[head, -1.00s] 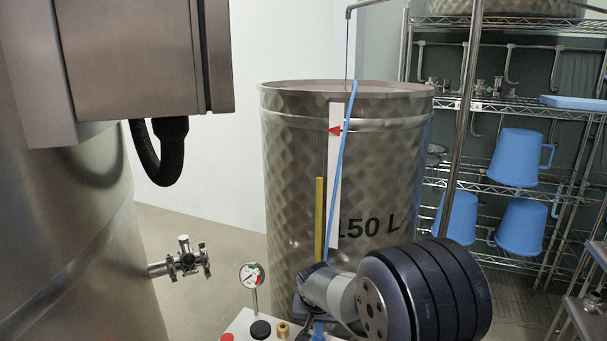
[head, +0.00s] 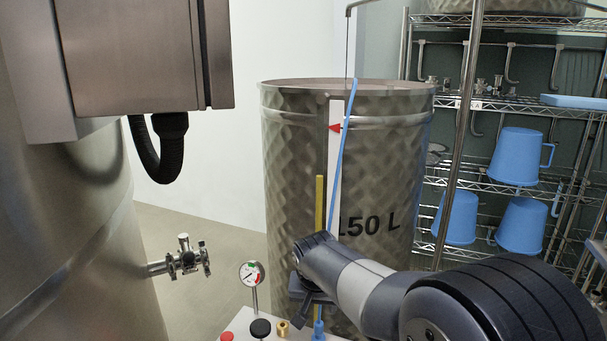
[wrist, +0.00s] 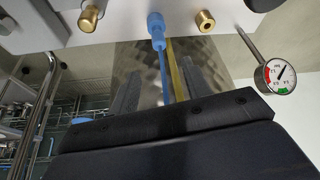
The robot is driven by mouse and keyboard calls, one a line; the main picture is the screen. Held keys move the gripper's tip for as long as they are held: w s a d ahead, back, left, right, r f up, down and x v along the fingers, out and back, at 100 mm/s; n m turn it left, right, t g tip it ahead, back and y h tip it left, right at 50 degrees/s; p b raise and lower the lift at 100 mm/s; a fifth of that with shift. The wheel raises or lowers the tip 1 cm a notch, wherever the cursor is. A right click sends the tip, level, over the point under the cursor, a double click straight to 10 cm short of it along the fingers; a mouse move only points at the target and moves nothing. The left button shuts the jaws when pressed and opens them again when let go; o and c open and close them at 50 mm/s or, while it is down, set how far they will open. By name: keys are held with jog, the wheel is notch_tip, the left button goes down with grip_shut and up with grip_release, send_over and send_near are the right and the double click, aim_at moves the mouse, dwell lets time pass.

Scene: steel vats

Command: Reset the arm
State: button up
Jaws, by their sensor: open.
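My gripper (head: 312,289) is in front of the lower part of the steel vat marked 150 L (head: 385,165), just above the white panel. It also shows in the wrist view (wrist: 160,75), with its two dark fingers apart. A blue hose (head: 348,130) runs down from the vat's rim to behind my arm. In the wrist view the hose (wrist: 164,70) and a yellow strip (wrist: 176,70) show in the gap between the fingers. I cannot tell whether the hose lies between the fingers or beyond them. The fingers are not closed on anything.
The white panel carries a pressure gauge (head: 251,274), a red button (head: 227,337), a black knob (head: 260,328) and brass fittings (head: 283,328). A tap (head: 186,259) juts from the left vat (head: 60,240). A wire rack (head: 500,100) with blue jugs (head: 518,157) stands right. A thin steel pole (head: 455,150) rises beside it.

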aim_at(319, 323)
jog(key=x, duration=1)
jog(key=shift+f, duration=0.4)
notch_tip(319, 323, up, 4)
jog(key=p, duration=0.3)
jog(key=shift+w, duration=0.1)
jog(key=shift+f+p, duration=0.15)
jog(key=shift+p, duration=0.45)
notch_tip(319, 323, up, 5)
jog(key=p, duration=0.4)
